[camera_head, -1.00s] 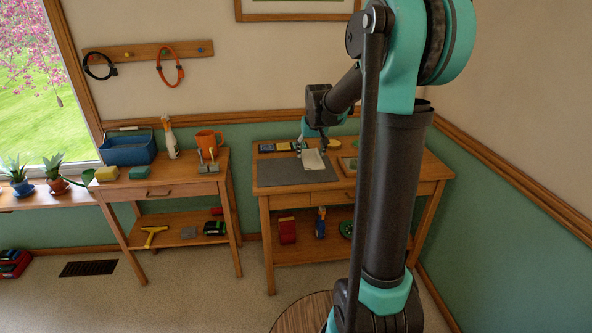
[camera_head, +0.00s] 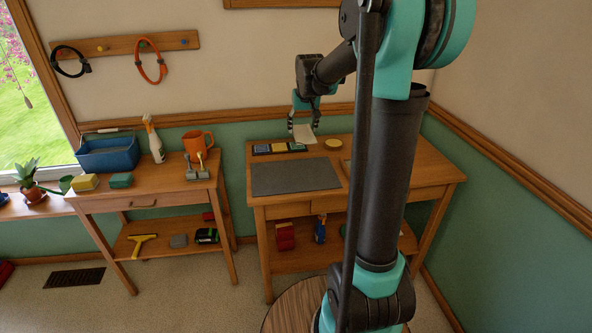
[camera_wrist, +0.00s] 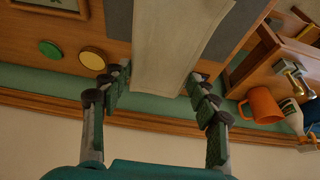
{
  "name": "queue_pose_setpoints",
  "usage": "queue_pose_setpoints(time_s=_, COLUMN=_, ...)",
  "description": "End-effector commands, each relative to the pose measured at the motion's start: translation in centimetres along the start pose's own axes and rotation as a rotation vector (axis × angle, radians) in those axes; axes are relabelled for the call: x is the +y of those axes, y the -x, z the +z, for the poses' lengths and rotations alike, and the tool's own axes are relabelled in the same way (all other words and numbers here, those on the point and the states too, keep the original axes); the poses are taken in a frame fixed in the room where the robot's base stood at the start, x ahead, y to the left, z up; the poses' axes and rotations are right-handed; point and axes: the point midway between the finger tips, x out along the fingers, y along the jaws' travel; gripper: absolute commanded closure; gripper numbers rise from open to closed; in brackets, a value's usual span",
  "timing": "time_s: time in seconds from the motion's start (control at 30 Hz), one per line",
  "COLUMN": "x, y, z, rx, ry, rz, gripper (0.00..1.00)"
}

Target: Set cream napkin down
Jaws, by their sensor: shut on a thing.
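The cream napkin (camera_head: 303,133) hangs from my gripper (camera_head: 304,121) over the back part of the right wooden desk (camera_head: 420,172), in the head view. In the wrist view the napkin (camera_wrist: 180,45) is a long pale strip between the two dark green fingers of my gripper (camera_wrist: 162,72), running away from me over the desk. My gripper is shut on it. The grey mat (camera_head: 297,177) lies bare on the desk, in front of the napkin. The napkin appears clear of the desk top, though its lower edge is small in the head view.
A dark tray with colored pieces (camera_head: 280,148) and a round yellow disc (camera_head: 332,143) sit near the napkin. The left table holds an orange mug (camera_head: 197,143), spray bottle (camera_head: 154,142) and blue caddy (camera_head: 108,153).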

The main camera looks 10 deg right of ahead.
Motion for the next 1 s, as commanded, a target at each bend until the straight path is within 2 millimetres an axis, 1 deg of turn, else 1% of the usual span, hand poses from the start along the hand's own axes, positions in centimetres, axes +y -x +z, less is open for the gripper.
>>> queue_pose_setpoints(time_s=0.3, x=0.0, y=-7.0, z=2.9, rx=0.000, ry=0.000, rz=0.000, gripper=0.52)
queue_pose_setpoints(time_s=0.5, x=0.0, y=-11.3, z=4.6, rx=0.000, ry=0.000, rz=0.000, gripper=0.52)
queue_pose_setpoints(time_s=0.6, x=0.0, y=-12.8, z=5.3, rx=0.000, ry=0.000, rz=0.000, gripper=0.52)
queue_pose_setpoints(time_s=0.83, x=0.0, y=-14.5, z=6.0, rx=0.000, ry=0.000, rz=0.000, gripper=0.52)
queue_pose_setpoints(time_s=1.0, x=0.0, y=-16.6, z=6.8, rx=0.000, ry=0.000, rz=0.000, gripper=0.52)
